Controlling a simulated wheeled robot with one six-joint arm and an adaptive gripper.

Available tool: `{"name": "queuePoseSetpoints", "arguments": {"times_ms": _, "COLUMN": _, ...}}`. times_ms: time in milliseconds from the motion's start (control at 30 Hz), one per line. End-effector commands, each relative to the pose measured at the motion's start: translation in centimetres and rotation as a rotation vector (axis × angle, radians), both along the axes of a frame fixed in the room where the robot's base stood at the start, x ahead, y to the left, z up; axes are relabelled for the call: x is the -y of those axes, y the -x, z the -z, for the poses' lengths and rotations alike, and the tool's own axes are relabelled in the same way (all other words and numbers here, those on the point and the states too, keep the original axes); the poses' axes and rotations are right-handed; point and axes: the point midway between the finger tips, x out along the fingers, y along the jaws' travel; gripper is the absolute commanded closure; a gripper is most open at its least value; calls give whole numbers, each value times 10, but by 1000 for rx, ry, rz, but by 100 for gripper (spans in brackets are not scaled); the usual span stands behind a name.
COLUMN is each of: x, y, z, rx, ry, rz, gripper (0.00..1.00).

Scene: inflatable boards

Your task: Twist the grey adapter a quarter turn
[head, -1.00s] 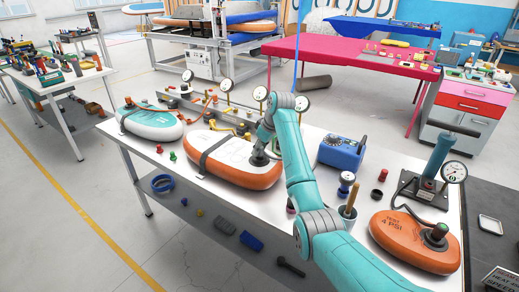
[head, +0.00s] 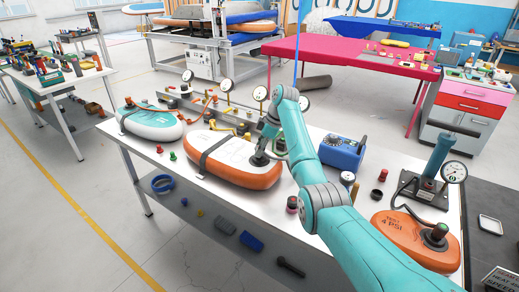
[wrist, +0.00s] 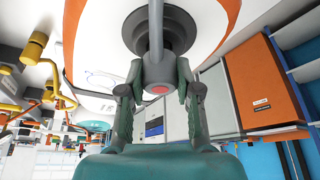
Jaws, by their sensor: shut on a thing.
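The grey adapter (wrist: 157,70) stands in a dark round valve on the white top of an orange-sided board. In the wrist view its shaft leads to the valve, and a red spot shows on its near end. My gripper (wrist: 161,84) is shut on the adapter, one finger on each side. In the head view my gripper (head: 261,159) is at the right end of the middle orange-and-white board (head: 232,177), which has a dark strap across it. There the adapter is mostly hidden by my gripper.
A teal-and-white board (head: 150,124) lies to the left. An orange board (head: 395,228) with its own valve lies to the right, partly behind my arm. A blue box (head: 341,152), a pump with a gauge (head: 428,172) and small red and green pieces share the white bench.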

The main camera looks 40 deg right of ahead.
Motion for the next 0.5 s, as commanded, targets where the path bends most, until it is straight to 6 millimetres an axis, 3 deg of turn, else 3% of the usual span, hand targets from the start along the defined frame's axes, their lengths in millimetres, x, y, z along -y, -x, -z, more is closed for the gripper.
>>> {"name": "queuePoseSetpoints", "arguments": {"times_ms": 200, "x": 0, "y": 0, "z": 0, "rx": 0, "ry": 0, "rz": -113, "gripper": 98}}
{"name": "queuePoseSetpoints", "arguments": {"times_ms": 500, "x": 0, "y": 0, "z": 0, "rx": 0, "ry": 0, "rz": -115, "gripper": 98}}
